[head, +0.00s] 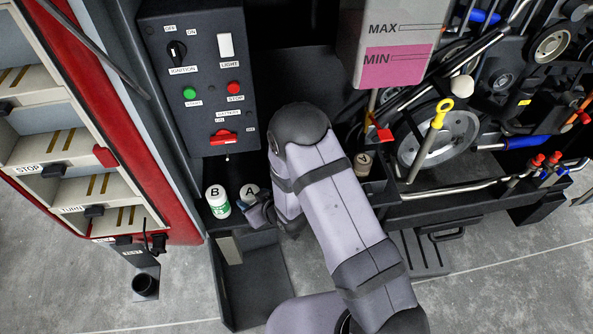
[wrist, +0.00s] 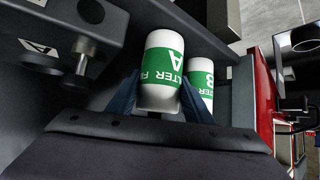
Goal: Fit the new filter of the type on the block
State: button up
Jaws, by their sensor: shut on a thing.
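My gripper (head: 259,207) is shut on the white filter marked A (head: 249,190), with its green band facing the wrist camera. In the wrist view the blue fingers of my gripper (wrist: 162,98) lie on both sides of filter A (wrist: 161,75). Filter B (head: 217,202) stands upright just left of it; it also shows right of filter A in the wrist view (wrist: 201,82). I cannot tell whether filter A touches the tray below. A brownish cylinder marked A (head: 363,163) sits right of my arm, partly hidden. A plate marked A (wrist: 39,47) is at upper left in the wrist view.
A black switch panel (head: 202,70) stands behind the filters. An open dark bin (head: 258,285) lies in front of them. A red-edged shelf unit (head: 85,150) is at left. The tank with MAX and MIN marks (head: 395,40), a yellow dipstick (head: 439,112) and pulleys are at right.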

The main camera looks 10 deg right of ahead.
aim_at(251, 192)
jog(key=shift+r+p, duration=2.1)
jog(key=shift+r, duration=0.85)
jog(key=s+d+r+m+h, duration=0.25)
jog(key=d+r, duration=0.25)
jog(key=d, duration=0.6)
jog(key=w+d+r+n+y+p, duration=0.1)
jog(key=w+d+p, duration=0.1)
jog(key=w, duration=0.6)
jog(key=w+d+r+n+y+p, duration=0.1)
jog(key=w+d+n+y+p, duration=0.1)
jog(key=w, duration=0.7)
jog(key=shift+w+d, duration=0.2)
jog(key=shift+d, duration=0.3)
jog(key=shift+f, duration=0.1)
